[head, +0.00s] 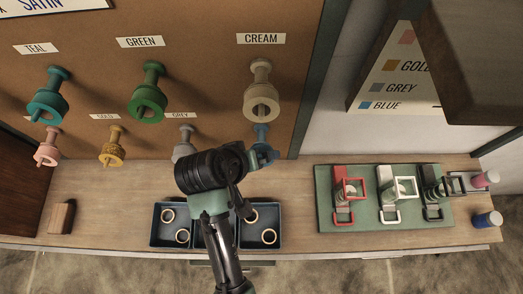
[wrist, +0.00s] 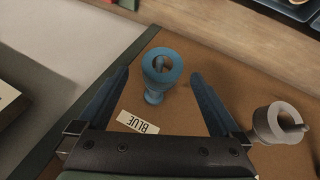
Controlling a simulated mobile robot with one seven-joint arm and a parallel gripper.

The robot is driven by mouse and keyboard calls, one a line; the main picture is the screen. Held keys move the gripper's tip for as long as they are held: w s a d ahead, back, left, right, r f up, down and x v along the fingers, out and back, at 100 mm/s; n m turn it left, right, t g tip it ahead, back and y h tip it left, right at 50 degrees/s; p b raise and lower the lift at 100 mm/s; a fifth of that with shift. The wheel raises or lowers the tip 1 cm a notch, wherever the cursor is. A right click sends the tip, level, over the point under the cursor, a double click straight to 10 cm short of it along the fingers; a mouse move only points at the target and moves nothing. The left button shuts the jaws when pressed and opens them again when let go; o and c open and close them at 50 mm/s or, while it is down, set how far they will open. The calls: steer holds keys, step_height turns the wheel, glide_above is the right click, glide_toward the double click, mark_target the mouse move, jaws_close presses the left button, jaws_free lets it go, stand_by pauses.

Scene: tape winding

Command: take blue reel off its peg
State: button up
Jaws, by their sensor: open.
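The blue reel (wrist: 162,66) hangs on its peg on the brown pegboard, above an upside-down BLUE label (wrist: 138,122) in the wrist view. Part of the peg shows through the reel's hole. My gripper (wrist: 160,76) is open, with one finger on each side of the blue reel and visible gaps between. Nothing is held. In the head view the blue reel (head: 262,132) is low on the board under the cream reel (head: 261,93), and my arm and gripper hide its lower part and label.
The grey reel (wrist: 281,122) hangs close beside my right finger in the wrist view. Teal (head: 48,96), green (head: 148,92), pink and gold reels hang further left. Dark trays (head: 173,205) with rings and a green mat (head: 327,215) with coloured frames occupy the bench.

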steer(key=shift+a+p+x, duration=0.2)
steer(key=shift+p+x, duration=0.65)
steer(key=shift+x, duration=1.9)
steer(key=shift+w, duration=0.15)
steer(key=c, duration=1.3)
steer(key=shift+r, duration=0.15)
steer(key=shift+r+b, duration=0.45)
steer(key=shift+r, duration=0.1)
steer(key=s+b, duration=0.5)
steer(key=s, duration=1.3)
steer(key=w+f+m, duration=0.1)
steer(key=w, duration=0.3)
steer(key=w+f+b, duration=0.1)
steer(key=w+f, duration=0.1)
steer(key=w, duration=0.3)
steer(key=w+f+m+g+h+b, duration=0.1)
steer(key=w+f, duration=0.1)
steer(key=w, duration=0.2)
steer(key=shift+w+m, duration=0.3)
steer(key=shift+w, duration=0.1)
